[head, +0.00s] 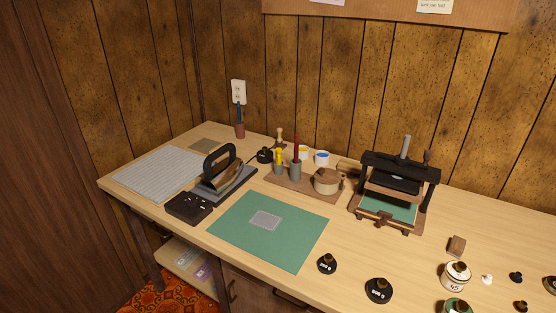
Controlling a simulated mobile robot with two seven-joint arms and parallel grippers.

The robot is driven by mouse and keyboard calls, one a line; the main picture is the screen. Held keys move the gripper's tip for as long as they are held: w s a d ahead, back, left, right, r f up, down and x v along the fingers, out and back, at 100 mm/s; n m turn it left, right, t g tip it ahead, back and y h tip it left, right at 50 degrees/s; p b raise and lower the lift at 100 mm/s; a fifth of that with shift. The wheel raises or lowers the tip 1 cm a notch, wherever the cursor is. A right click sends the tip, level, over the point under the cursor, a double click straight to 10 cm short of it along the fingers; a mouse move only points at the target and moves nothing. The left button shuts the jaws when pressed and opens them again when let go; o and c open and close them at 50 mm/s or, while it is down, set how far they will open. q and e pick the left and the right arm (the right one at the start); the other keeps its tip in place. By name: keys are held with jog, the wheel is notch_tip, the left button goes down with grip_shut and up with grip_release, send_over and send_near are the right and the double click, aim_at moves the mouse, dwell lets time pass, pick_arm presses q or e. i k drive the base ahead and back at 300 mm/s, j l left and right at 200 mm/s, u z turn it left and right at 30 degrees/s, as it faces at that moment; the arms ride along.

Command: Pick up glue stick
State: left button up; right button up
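I cannot tell for sure which thing is the glue stick. A yellow upright stick (279,156) stands in a small grey cup on a wooden tray (295,189) near the middle of the desk. A dark red, taller stick (297,148) stands in a grey cup just right of it. A dark blue stick (239,111) stands in a reddish holder (240,130) at the back left, below the wall outlet. Neither of my grippers is in view.
A green mat (305,240) with a grey plate lies in front. A black-handled device (220,161) and dark box (188,207) stand left, a black press (399,177) right. Black weights (379,290) and jars (456,275) sit front right.

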aim_at(278, 151)
jog(key=i+j, duration=0.2)
jog(key=j, duration=0.2)
jog(key=i+j+u, duration=0.15)
jog(key=j, duration=0.3)
jog(key=i+j, duration=0.25)
jog(key=j, duration=0.15)
jog(key=i+j+u, duration=0.1)
jog(key=j, duration=0.25)
jog(key=i+j, duration=0.05)
jog(key=i, duration=0.05)
